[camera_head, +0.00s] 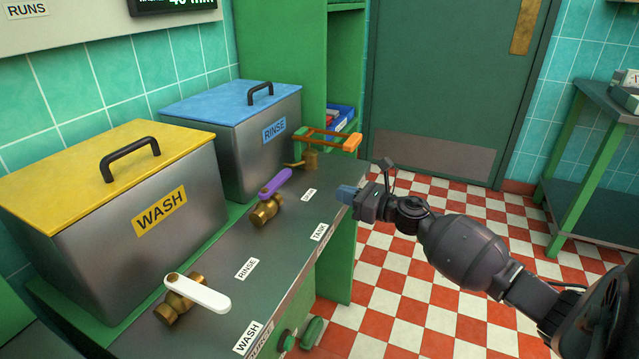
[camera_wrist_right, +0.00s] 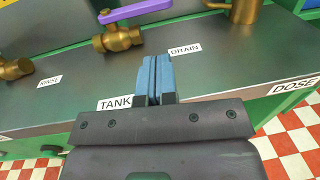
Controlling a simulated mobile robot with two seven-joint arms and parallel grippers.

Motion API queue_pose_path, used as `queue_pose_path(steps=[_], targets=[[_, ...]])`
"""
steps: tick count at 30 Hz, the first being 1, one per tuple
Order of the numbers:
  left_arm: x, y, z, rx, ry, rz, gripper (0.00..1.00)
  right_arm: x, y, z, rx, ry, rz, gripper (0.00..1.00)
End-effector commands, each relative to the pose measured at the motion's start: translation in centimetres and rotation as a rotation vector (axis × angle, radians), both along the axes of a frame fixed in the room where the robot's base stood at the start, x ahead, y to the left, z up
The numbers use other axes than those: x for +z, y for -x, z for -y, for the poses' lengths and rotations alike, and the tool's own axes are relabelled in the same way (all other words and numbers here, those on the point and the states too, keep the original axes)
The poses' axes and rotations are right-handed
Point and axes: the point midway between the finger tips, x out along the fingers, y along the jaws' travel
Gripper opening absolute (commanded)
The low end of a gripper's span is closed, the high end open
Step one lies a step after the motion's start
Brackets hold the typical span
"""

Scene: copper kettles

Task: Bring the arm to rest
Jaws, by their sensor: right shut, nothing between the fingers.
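My right gripper (camera_head: 350,195) is shut and empty, its blue fingertips at the right edge of the grey counter (camera_head: 215,285). In the right wrist view the blue fingers (camera_wrist_right: 153,78) are pressed together over the counter, between the TANK label (camera_wrist_right: 115,103) and the DRAIN label (camera_wrist_right: 185,49). My right arm (camera_head: 465,245) reaches in from the lower right. The left gripper is not in view.
A white-handled valve (camera_head: 200,293), a purple-handled valve (camera_head: 272,196) and an orange-handled valve (camera_head: 325,140) stand on the counter. Behind are the yellow-lidded WASH box (camera_head: 110,235) and blue-lidded RINSE box (camera_head: 235,150). The checkered floor (camera_head: 410,310) is open at right.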

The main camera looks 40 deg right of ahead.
Motion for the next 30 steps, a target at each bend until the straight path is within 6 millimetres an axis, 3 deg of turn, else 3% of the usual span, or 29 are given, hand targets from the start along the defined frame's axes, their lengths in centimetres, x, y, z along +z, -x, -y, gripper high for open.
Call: queue_pose_path(steps=[9,14,17,24,30], targets=[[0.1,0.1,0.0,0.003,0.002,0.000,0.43,-0.3,0.4,-0.1,-0.001,-0.014,-0.006,0.00],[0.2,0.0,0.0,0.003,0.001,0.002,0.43,-3.5,2.9,-2.0,-0.031,-0.222,-0.080,0.00],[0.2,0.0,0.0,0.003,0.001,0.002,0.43,-7.0,6.5,-4.4,-0.084,-0.505,-0.176,0.00],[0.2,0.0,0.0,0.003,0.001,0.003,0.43,-14.3,17.4,-11.0,-0.329,-1.338,-0.425,0.00],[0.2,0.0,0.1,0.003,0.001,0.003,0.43,-17.5,26.4,-16.6,-0.616,-2.003,-0.558,0.00]])
